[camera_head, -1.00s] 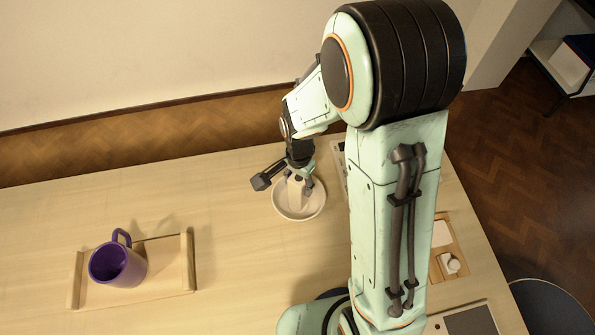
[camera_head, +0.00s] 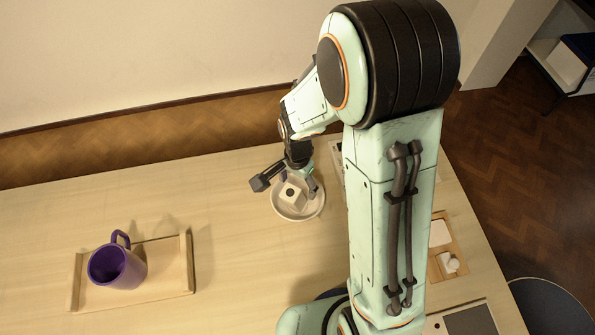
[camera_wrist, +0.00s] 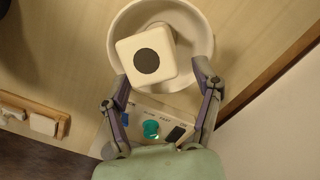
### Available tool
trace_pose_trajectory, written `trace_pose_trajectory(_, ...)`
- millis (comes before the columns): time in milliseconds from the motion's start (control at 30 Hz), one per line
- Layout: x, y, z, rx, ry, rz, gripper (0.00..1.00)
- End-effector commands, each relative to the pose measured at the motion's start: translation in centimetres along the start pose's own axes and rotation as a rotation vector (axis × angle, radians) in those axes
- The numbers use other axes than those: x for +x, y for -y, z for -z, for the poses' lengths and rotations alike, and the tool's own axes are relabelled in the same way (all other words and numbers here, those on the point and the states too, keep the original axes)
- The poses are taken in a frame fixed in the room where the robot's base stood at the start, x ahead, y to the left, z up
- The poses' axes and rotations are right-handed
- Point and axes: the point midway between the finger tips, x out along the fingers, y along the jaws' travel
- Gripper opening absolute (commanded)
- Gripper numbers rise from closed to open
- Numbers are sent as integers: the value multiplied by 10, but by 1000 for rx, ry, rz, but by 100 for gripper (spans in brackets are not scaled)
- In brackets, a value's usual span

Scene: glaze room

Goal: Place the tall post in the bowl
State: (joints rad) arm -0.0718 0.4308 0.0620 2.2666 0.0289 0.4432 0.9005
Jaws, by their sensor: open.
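The tall post is a cream, square-sided block with a dark round spot on its end (camera_head: 291,194). It is inside the white bowl (camera_head: 313,211), its spotted end facing up toward the cameras. It seems to lean, but I cannot tell by how much. In the wrist view the post (camera_wrist: 128,48) covers much of the bowl (camera_wrist: 206,42). My gripper (camera_head: 297,184) is at the bowl's far side. Its fingers (camera_wrist: 162,82) are spread wide and empty, with the post just beyond the tips. Whether a fingertip touches the post or bowl is unclear.
A purple mug (camera_head: 117,266) stands on a wooden tray (camera_head: 187,262) at left. A light panel with a teal knob (camera_wrist: 151,129) lies close by my gripper. A wooden holder with white pieces (camera_head: 447,247) is at right. The table between tray and bowl is clear.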

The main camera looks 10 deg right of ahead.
Motion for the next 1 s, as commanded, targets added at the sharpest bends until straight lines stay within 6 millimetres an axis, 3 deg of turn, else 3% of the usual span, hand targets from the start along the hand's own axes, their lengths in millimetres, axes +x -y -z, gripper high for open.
trace_pose_trajectory(400, -89, 1, 1, 1, -5, 5, 65)
trace_pose_trajectory(667, -123, -4, -2, -21, -2, 3, 65)
trace_pose_trajectory(767, -138, -24, -15, -144, 1, 9, 65)
trace_pose_trajectory(900, -157, -72, -50, -449, 14, 24, 65)
trace_pose_trajectory(1000, -160, -102, -76, -658, 25, 40, 65)
